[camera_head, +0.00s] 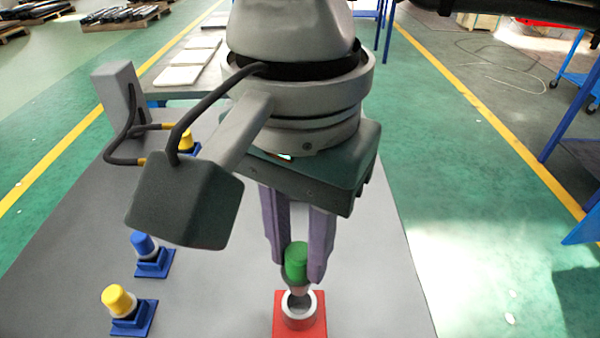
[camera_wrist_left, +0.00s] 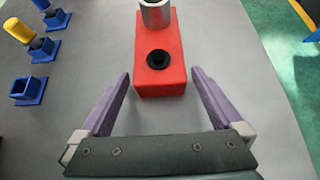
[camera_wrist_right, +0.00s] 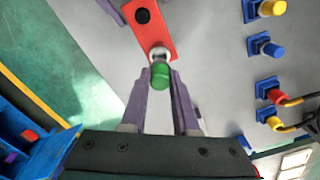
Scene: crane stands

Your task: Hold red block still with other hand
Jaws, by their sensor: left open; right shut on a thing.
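The red block (camera_wrist_left: 160,72) lies on the grey table, with a dark round hole in its near end in the left wrist view and a silver-grey collar (camera_wrist_left: 155,14) on its far end. My left gripper (camera_wrist_left: 160,74) is open, its fingers on either side of the block's near end, apparently apart from it. In the head view my right gripper (camera_head: 296,272) is shut on a green-topped peg (camera_head: 296,257), right over the collar. Its lower tip is at the collar's opening; how deep it sits I cannot tell. The left gripper is out of the head view.
Blue stands stand left of the block in the head view, one with a yellow peg (camera_head: 118,299), one with a blue peg (camera_head: 143,243). An empty blue stand (camera_wrist_left: 28,91) shows in the left wrist view. A grey box (camera_head: 118,95) with cables stands further back.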

